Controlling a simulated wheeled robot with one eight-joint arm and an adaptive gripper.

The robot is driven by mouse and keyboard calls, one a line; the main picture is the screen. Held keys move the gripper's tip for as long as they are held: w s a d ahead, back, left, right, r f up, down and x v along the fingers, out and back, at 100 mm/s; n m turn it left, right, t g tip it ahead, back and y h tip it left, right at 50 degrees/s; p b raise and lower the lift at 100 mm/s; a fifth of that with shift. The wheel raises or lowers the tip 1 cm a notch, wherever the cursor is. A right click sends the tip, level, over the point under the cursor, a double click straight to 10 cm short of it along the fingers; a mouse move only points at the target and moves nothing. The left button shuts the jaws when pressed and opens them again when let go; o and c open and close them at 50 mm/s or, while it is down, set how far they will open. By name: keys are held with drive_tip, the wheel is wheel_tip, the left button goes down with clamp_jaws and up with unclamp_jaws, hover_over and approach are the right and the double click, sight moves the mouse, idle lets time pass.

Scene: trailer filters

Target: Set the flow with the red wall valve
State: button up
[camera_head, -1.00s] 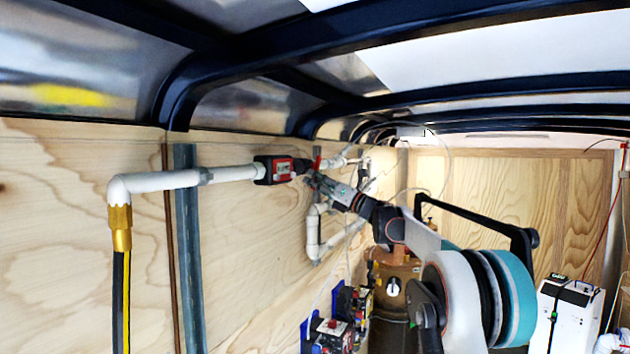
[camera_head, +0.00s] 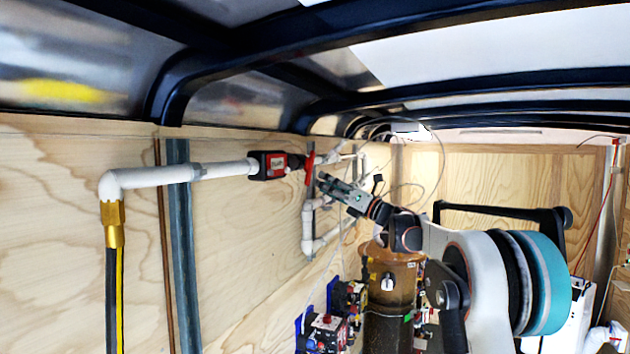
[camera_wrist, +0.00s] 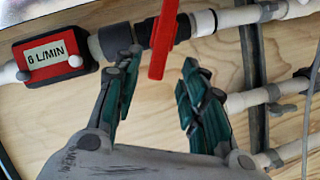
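The red valve handle (camera_wrist: 164,38) shows in the wrist view as a long red bar across the pipe, standing nearly upright in the picture. It also shows in the head view (camera_head: 310,166). To its left is the red and black flow meter (camera_wrist: 48,52), whose label reads 6 L/MIN; the head view shows it on the white wall pipe (camera_head: 272,165). My gripper (camera_wrist: 158,70) is open, with its teal-padded fingers on either side of the handle's lower end in the picture. In the head view my gripper (camera_head: 322,184) is just below and right of the handle, apparently apart from it.
White pipes with grey fittings (camera_wrist: 262,97) run along the plywood wall right of the handle. A brown tank (camera_head: 392,275) and red and blue wall devices (camera_head: 330,325) are below my arm. A white cabinet (camera_head: 585,310) stands at the right.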

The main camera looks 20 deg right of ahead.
drive_tip(key=shift+v, duration=2.6)
